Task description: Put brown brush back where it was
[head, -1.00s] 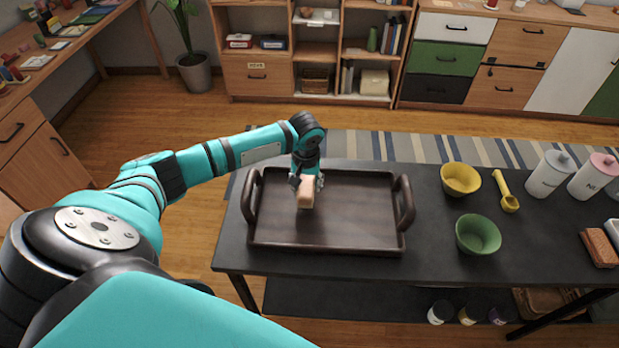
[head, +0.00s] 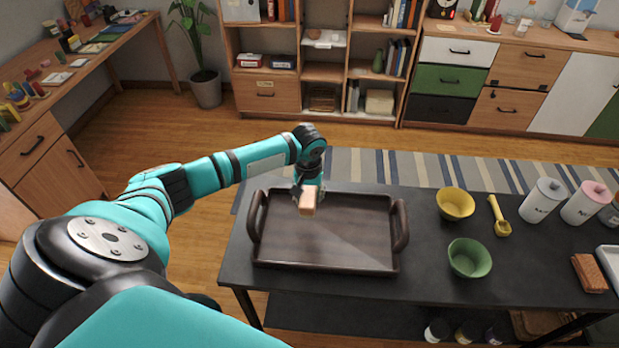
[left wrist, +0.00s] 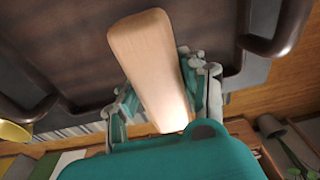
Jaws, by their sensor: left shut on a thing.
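My left gripper (head: 309,192) is shut on a light-brown wooden piece, which I take to be the brown brush (head: 307,203). It is over the back part of the dark tray (head: 330,264), and looks held above the tray floor. In the left wrist view the brush (left wrist: 152,58) is a smooth, tapered, rounded piece sticking out between both fingers (left wrist: 165,95). No bristles can be seen. The tray's rim and handle (left wrist: 278,32) show beyond it. My right gripper is not in view.
The dark table (head: 420,270) carries a yellow bowl (head: 455,203), a green bowl (head: 469,259), a yellow scoop (head: 499,217), lidded canisters (head: 541,201) and a brown block (head: 589,273) to the right of the tray. The tray is otherwise empty.

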